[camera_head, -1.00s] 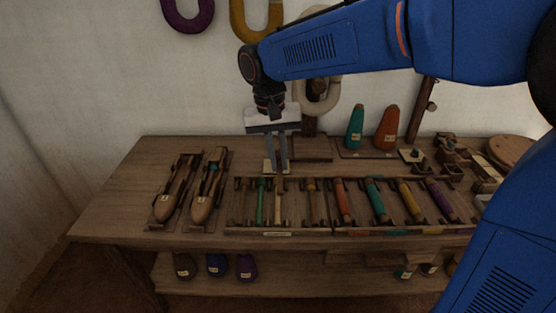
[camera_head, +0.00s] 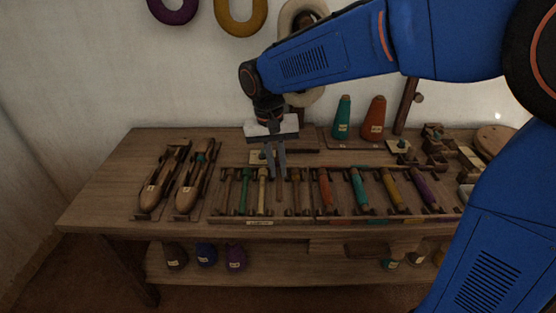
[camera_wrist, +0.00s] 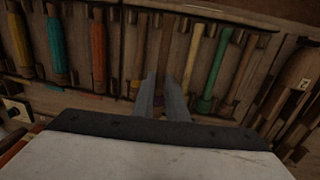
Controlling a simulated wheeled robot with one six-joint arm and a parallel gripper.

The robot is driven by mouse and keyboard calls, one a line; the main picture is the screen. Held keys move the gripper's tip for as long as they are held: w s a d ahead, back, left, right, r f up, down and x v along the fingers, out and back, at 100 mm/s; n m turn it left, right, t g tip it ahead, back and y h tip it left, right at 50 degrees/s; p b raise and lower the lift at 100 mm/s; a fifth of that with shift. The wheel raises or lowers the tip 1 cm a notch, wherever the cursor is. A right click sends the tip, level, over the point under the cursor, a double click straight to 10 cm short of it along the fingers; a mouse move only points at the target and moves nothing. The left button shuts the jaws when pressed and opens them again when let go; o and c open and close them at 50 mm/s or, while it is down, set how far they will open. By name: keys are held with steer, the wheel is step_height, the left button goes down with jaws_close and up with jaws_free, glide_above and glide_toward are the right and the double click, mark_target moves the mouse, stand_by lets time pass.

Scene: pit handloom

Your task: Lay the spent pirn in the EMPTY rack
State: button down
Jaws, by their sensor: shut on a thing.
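My gripper (camera_head: 275,176) points down over the right part of the EMPTY rack (camera_head: 259,222), a wooden tray with a pale label on its front edge. It is shut on the spent pirn, a thin piece that is mostly hidden by the fingers. In the wrist view my gripper (camera_wrist: 167,82) hangs just right of the divider, beside a cream-yellow pirn (camera_wrist: 190,60). A green pirn (camera_head: 245,190) and brown wooden pirns lie farther left in the same rack in the head view. Whether the held pirn touches the rack cannot be told.
Right of the EMPTY rack lie a bare wooden pirn (camera_head: 297,190) and orange (camera_head: 325,188), teal (camera_head: 359,187), yellow and purple pirns. Two wooden shuttles (camera_head: 165,180) lie left. Teal and orange cones (camera_head: 374,120) stand behind. The table's left end is clear.

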mark_target(278, 177)
steer(key=shift+f, duration=2.05)
steer(key=c, duration=1.4)
jaws_free()
steer(key=shift+o, duration=0.2)
steer(key=shift+r, duration=3.95)
